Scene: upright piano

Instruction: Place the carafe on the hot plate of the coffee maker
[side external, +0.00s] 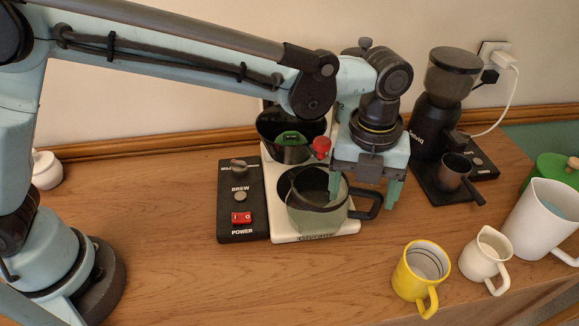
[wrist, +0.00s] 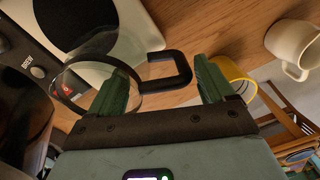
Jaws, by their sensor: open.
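The glass carafe (side external: 312,212), with a dark rim and black handle (side external: 370,203), stands upright over the white base of the coffee maker (side external: 345,226). In the wrist view the carafe (wrist: 97,85) overlaps the near side of the dark round hot plate (wrist: 68,18). I cannot tell whether its bottom rests squarely on the plate. My gripper (side external: 364,191) is open, pointing down at the handle. In the wrist view the handle (wrist: 181,68) lies between the spread green fingers of my gripper (wrist: 164,76), with gaps visible. The carafe hides most of the plate in the side view.
A yellow mug (side external: 408,275), a cream jug (side external: 477,262) and a white pitcher (side external: 541,222) stand to the right. A black grinder (side external: 437,140) stands behind them. The control panel (side external: 238,211) is left of the base. The wooden counter at front left is clear.

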